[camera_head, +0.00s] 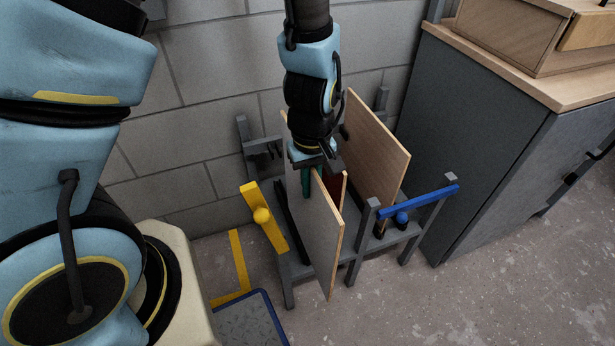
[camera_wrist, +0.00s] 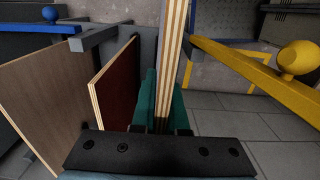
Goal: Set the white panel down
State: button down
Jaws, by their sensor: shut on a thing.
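My gripper (camera_head: 311,178) points down and is shut on the white panel (camera_head: 323,236), a thin upright board with a pale plywood edge and a grey-white face. In the wrist view the panel's layered edge (camera_wrist: 173,60) runs between the teal fingers of my gripper (camera_wrist: 163,108). The panel stands within the outline of a dark grey rack (camera_head: 357,262), on its yellow-batten side. Whether its lower edge touches the rack is hidden. The yellow batten (camera_head: 272,232) with a yellow ball is at left; the blue batten (camera_head: 425,200) with a blue ball is at right.
A dark red panel (camera_wrist: 119,88) stands close beside the held one, and a larger brown wood panel (camera_head: 378,140) stands farther right. A grey cabinet (camera_head: 480,140) is to the right and a block wall (camera_head: 205,90) behind. Open floor (camera_head: 400,310) lies in front.

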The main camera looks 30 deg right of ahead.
jog(key=s+a+p, duration=0.3)
jog(key=s+p, duration=0.2)
jog(key=s, duration=1.9)
dwell(1.2)
